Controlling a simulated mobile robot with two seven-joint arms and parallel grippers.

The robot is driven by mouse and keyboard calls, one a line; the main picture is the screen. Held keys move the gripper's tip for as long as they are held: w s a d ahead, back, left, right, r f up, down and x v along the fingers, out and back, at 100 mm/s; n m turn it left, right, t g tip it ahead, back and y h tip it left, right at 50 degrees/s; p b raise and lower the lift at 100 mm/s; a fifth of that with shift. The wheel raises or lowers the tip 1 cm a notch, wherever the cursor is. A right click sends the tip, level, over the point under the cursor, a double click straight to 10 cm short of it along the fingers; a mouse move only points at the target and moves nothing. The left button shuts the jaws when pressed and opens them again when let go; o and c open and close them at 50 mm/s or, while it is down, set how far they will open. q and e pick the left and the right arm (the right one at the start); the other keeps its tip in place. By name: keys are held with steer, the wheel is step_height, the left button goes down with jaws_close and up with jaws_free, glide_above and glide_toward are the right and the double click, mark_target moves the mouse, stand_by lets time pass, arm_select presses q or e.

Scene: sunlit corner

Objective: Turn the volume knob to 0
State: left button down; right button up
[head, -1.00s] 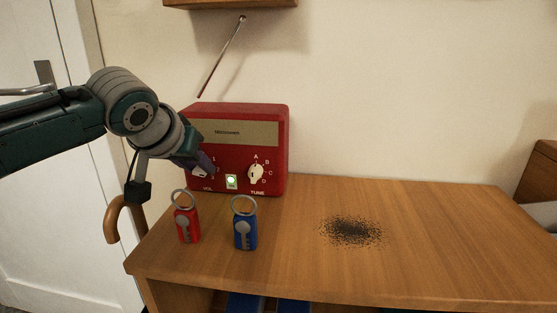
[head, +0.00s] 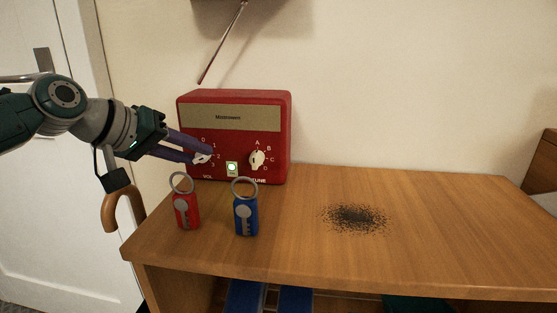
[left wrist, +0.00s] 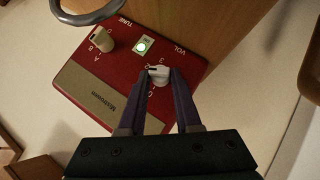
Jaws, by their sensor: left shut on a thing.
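The red radio (head: 270,128) stands at the back left of the wooden table. Its white volume knob (head: 204,158) sits at the lower left of its front, above the letters VOL, with numbers 0 to 3 around it. My left gripper (head: 200,156) reaches in from the left, its purple fingers shut on the volume knob. In the left wrist view the fingers lie on both sides of the volume knob (left wrist: 159,74), whose dark mark is near the 2. The fingers partly hide the knob and scale. My right gripper is not in view.
The white tune knob (head: 257,160) and a lit green button (head: 232,168) are on the same front. A red key tag (head: 186,212) and a blue key tag (head: 246,216) stand before the radio.

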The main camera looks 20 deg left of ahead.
arm_select(q)
steer(key=n+t+h+b, duration=0.1)
steer(key=n+h+b, duration=0.1)
steer(key=b, duration=0.3)
steer(key=f+n+t+h+b, duration=0.1)
steer(key=n+t+h+b, duration=0.1)
steer(key=b, duration=0.3)
steer(key=f+n+t+h+b, duration=0.1)
steer(key=h+b, duration=0.1)
steer(key=b, duration=0.3)
steer(key=shift+s+a+n, duration=0.1)
steer(key=shift+a+n, duration=0.25)
steer(key=shift+n, duration=0.05)
steer(key=shift+n+t+h+b, duration=0.4)
steer(key=shift+n+t+b, duration=0.45)
steer(key=shift+b, duration=0.35)
steer(key=shift+r, duration=0.1)
steer(key=c, duration=0.6)
jaws_free()
steer(key=shift+s+a, duration=0.3)
steer(key=shift+s, duration=0.15)
steer(key=p+v, duration=0.1)
steer(key=v, duration=0.8)
steer(key=shift+d, duration=0.1)
